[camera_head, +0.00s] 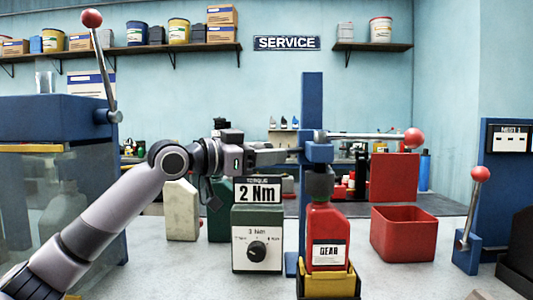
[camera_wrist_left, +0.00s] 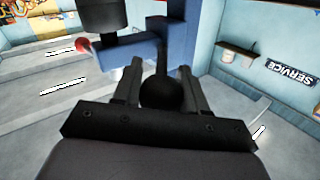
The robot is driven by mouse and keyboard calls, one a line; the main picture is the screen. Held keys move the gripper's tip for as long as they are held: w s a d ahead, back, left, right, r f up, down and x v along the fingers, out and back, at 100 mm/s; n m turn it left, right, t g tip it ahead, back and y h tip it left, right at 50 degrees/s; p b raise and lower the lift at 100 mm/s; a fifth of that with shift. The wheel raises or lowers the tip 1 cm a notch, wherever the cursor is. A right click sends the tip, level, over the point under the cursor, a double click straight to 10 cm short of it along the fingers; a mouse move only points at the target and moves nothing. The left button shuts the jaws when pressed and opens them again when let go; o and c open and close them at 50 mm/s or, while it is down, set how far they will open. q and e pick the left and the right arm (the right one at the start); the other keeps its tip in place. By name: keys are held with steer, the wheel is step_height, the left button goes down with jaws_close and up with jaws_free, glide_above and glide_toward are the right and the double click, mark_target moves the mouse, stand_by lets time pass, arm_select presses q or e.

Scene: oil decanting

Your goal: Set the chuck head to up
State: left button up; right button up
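The blue chuck head (camera_head: 318,153) sits on an upright blue column (camera_head: 312,100). A lever with a red ball (camera_head: 414,138) sticks out to its right, nearly level. Below the head, a dark round piece (camera_head: 320,184) meets the top of a red bottle (camera_head: 327,230) marked GEAR; I cannot tell chuck from cap there. My left gripper (camera_head: 288,156) is at the head's left side. In the left wrist view a black ball knob (camera_wrist_left: 160,93) on a dark stem fills the space between its fingers, which appear to touch it. My right gripper is out of view.
The bottle stands in a yellow holder (camera_head: 328,284). A torque box (camera_head: 257,240) reading 2 Nm is left of the column, a red bin (camera_head: 403,234) right. Levers with red balls stand at far left (camera_head: 92,19) and right (camera_head: 480,174).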

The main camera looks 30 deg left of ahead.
arm_select(q)
jaws_close()
step_height(320, 180, up, 6)
steer(key=p, duration=0.5)
steer(key=shift+s+f+p, duration=0.1)
steer(key=shift+f+p, duration=0.1)
steer(key=shift+p, duration=0.15)
step_height(320, 180, up, 5)
steer(key=p, duration=0.5)
steer(key=shift+a+r+p, duration=0.15)
steer(key=shift+r+p, duration=0.5)
steer(key=shift+p, duration=0.2)
steer(key=o, duration=0.7)
jaws_free()
steer(key=shift+o, duration=0.7)
steer(key=shift+f, duration=0.2)
